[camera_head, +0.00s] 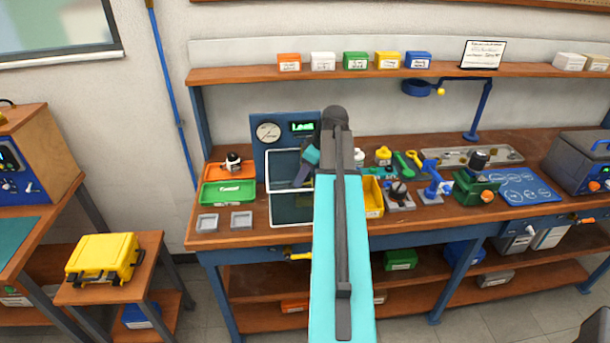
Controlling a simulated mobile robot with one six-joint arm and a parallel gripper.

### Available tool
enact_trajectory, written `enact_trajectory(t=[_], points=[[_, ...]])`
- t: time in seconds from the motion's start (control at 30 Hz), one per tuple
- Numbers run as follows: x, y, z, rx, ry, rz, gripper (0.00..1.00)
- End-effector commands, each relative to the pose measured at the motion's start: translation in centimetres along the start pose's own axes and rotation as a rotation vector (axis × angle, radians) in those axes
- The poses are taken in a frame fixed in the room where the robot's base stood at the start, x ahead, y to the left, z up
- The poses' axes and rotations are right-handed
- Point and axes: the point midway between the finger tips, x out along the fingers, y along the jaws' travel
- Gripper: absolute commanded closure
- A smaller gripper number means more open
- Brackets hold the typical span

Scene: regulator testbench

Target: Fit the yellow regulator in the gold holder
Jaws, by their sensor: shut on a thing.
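My gripper (302,176) is a dark shape at the end of my teal arm, in front of the test panel at the left part of the bench. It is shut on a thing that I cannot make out. A small yellow-topped piece (383,154) stands at the back of the bench, right of my arm; I cannot tell whether it is the yellow regulator. I cannot pick out the gold holder; my arm hides part of the bench middle.
A blue panel (268,149) with a gauge and a green-lit display stands behind my gripper. A green tray (228,203) and an orange tray (212,175) lie left. A yellow bin (374,211), a green vise (474,188) and other fixtures crowd the bench to the right.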

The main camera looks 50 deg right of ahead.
Motion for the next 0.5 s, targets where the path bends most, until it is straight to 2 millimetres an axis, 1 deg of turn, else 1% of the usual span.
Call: enact_trajectory(t=[0.5], points=[[0.60, 0.01, 0.22, -0.001, 0.001, 0.000, 0.98]])
